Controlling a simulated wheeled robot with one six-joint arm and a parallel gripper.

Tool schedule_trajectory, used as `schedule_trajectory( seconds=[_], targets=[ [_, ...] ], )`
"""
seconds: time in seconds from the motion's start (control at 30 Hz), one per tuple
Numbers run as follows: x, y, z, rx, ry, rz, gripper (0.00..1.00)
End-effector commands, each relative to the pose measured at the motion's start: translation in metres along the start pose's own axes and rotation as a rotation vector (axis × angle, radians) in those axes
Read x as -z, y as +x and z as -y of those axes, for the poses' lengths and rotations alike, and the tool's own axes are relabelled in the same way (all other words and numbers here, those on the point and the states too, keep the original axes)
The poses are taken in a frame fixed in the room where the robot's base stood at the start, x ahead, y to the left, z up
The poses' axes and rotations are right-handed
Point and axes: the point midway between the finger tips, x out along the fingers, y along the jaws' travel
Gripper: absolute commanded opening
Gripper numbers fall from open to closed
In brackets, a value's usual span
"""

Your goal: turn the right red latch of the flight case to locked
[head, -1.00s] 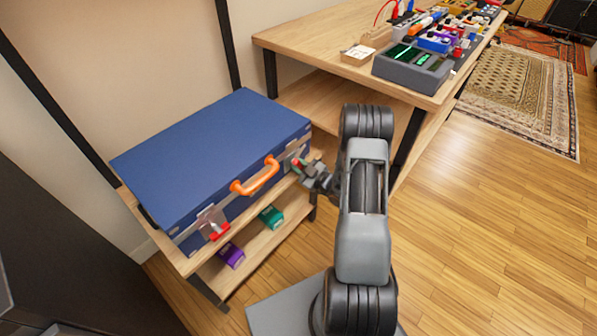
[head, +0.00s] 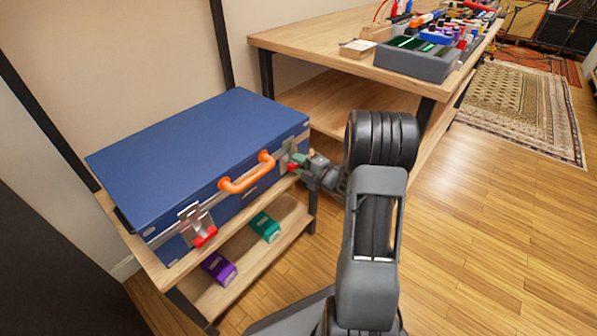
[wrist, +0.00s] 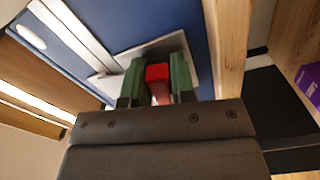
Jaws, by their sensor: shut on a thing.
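The blue flight case (head: 200,150) lies closed on a wooden shelf, with an orange handle (head: 246,173) on its front. The right red latch (wrist: 157,73) shows in the wrist view between the two green fingertips, in front of a grey metal plate (wrist: 190,50). My gripper (head: 297,162) is at the right end of the case front and is shut on this latch; the fingers hide part of it. The left red latch (head: 205,236) hangs at the front's left end, on its own metal plate, apart from my gripper.
A teal box (head: 265,227) and a purple box (head: 219,268) sit on the lower shelf under the case. A wooden table (head: 330,62) with electronic gear stands behind, to the right.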

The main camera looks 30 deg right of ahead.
Motion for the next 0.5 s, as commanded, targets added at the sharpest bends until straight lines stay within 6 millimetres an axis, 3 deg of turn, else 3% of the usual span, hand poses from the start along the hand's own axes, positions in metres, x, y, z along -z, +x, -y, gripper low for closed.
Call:
schedule_trajectory(
  seconds=[0.5],
  targets=[
    [-0.0004,-0.0004,-0.0025,0.001,-0.211,0.002,0.0]
  ],
)
